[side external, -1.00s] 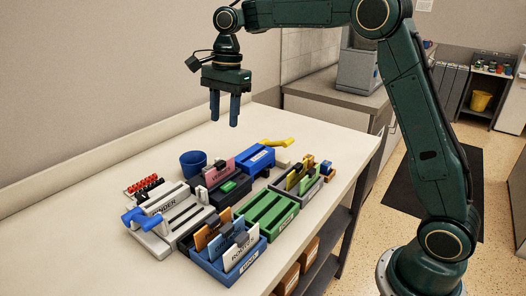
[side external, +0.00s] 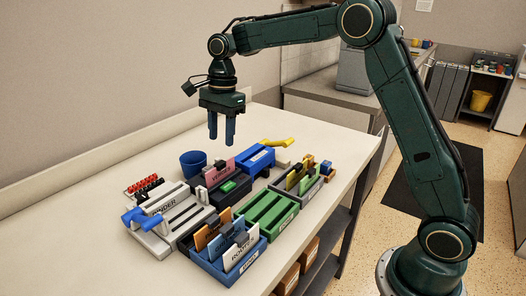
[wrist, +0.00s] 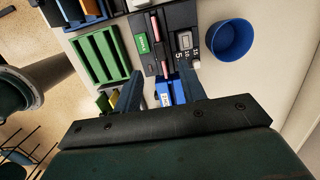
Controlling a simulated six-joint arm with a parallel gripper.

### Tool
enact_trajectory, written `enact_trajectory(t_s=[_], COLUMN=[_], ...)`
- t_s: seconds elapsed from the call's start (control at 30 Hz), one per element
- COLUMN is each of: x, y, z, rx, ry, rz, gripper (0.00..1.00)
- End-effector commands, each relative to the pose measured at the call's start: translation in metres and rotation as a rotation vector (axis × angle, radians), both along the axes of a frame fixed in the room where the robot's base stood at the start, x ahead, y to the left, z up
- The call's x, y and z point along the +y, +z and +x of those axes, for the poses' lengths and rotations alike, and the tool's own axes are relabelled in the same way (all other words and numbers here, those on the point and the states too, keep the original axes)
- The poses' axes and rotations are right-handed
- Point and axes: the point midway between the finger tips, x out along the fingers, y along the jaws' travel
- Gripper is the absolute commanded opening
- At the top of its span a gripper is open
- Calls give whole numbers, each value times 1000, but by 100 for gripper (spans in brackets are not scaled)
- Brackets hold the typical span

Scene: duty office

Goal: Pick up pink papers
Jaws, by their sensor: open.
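The pink papers (side external: 221,171) stand upright in a dark tray with a green label, near the middle of the table; printing shows on their face. In the wrist view two thin pink edges show, one of them the pink papers (wrist: 155,27) in the black tray. My gripper (side external: 221,141) is open and empty, pointing down in the air above and behind the pink papers. In the wrist view its two fingers (wrist: 160,74) are spread, with nothing between them but the trays below.
A blue cup (side external: 193,164) stands left of the dark tray. A blue device (side external: 259,159) and a yellow handle (side external: 279,142) lie behind it. A green tray (side external: 270,213), a blue tray (side external: 222,271) with cards and a grey punch (side external: 160,236) surround it. The table's far left is clear.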

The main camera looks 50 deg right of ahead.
Motion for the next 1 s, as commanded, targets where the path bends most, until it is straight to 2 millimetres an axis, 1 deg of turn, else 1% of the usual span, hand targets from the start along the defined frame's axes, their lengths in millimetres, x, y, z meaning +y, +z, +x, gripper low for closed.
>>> enact_trajectory(t_s=[0.03,0.1,0.23,0.4,0.67,0.77,1.0], x=[2,3,4,5,6,7,12], y=[-9,-19,-34,-42,-46,-53,-79], z=[-1,-1,0,0,0,0,1], rx=[4,4,3,0,1,2,3], ry=[0,0,0,2,1,0,1], rz=[0,-2,-1,-1,-2,-2,-2], gripper=[41,41,41,41,41,41,41])
